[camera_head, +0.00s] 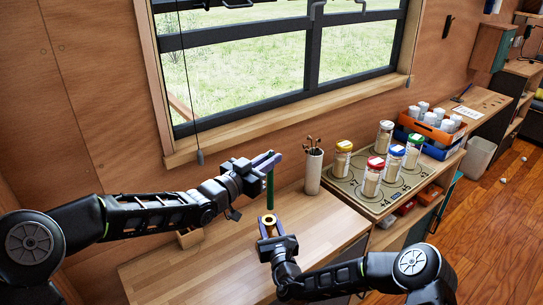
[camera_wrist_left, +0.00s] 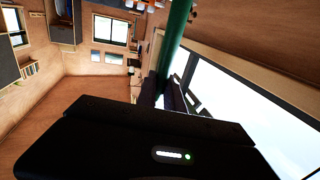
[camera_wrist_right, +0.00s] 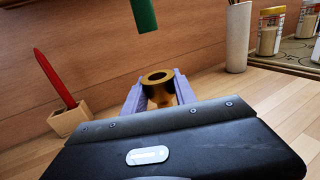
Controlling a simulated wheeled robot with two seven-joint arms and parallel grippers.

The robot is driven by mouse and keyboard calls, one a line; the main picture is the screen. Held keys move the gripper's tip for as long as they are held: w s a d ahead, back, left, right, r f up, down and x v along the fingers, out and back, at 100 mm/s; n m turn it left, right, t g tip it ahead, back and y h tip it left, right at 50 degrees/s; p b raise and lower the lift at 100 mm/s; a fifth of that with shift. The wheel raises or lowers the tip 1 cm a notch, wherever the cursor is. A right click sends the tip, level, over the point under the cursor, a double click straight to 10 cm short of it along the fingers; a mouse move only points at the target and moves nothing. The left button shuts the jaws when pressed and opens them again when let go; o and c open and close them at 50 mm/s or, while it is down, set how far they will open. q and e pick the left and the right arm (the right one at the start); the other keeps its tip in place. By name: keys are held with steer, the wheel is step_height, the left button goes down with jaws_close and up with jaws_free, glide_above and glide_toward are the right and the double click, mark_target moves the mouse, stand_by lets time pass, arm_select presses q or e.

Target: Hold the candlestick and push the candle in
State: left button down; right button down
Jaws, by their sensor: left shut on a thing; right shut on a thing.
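The green candle (camera_head: 270,190) hangs upright from my left gripper (camera_head: 265,161), which is shut on its upper part. The candle also crosses the left wrist view (camera_wrist_left: 176,38). The brass-coloured candlestick (camera_head: 268,219) stands on the wooden counter with its round opening facing up. My right gripper (camera_head: 269,231) is shut on the candlestick, with a pale purple finger on either side in the right wrist view (camera_wrist_right: 158,92). There the candle's lower end (camera_wrist_right: 143,16) is above the candlestick's ring (camera_wrist_right: 158,77), with a clear gap between them.
A red candle (camera_wrist_right: 54,78) leans in a small wooden block (camera_wrist_right: 69,119), left of the candlestick. A white cup of thin sticks (camera_head: 313,171) stands at the right. Beyond it are several lidded jars (camera_head: 371,178) on a marked board. The window wall (camera_head: 110,130) is behind.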

arm_select(q)
steer(key=shift+w+a+f, duration=0.15)
steer(key=shift+a, duration=0.1)
steer(key=shift+f, duration=0.15)
steer(key=shift+f, duration=1.75)
steer(key=shift+f, duration=0.1)
stand_by(0.7)
steer(key=shift+f, duration=1.4)
steer(key=shift+f, duration=0.1)
steer(key=shift+f, duration=0.3)
